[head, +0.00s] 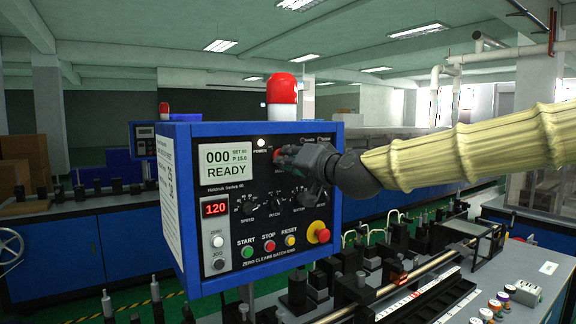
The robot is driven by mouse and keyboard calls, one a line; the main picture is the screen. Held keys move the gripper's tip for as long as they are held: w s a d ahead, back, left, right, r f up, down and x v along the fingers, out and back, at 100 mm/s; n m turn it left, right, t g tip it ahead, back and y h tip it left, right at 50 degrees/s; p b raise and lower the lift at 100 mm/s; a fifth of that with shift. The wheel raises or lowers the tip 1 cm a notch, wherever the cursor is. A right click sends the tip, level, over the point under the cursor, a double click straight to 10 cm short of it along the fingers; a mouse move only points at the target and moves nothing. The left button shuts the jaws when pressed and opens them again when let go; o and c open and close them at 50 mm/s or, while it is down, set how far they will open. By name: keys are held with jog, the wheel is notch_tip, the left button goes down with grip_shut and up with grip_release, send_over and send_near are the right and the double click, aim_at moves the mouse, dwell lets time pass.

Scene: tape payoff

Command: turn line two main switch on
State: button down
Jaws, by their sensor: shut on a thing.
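A blue control box (182,196) with a black front panel stands in the middle of the head view. A small red switch knob (277,153) sits at the panel's upper right, beside a lit white lamp (261,142) marked POWER. My dark gripper (284,156) comes in from the right and is shut on this red knob. The gripper hides most of the knob and its label, so its turn position cannot be read. The display (225,165) reads READY, and a red readout (215,208) shows 120.
A red beacon (282,90) tops the box. Lower on the panel are several dials, START, STOP and RESET buttons (290,240), and a red button on yellow (319,232). A similar panel (143,142) stands behind at left. Machinery (420,295) fills the lower right.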

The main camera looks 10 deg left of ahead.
jog(key=shift+d+r+m, duration=0.1)
jog(key=shift+r+m, duration=0.05)
jog(key=shift+m, duration=0.55)
jog(key=c, duration=1.5)
grip_release()
jog(key=v, duration=1.2)
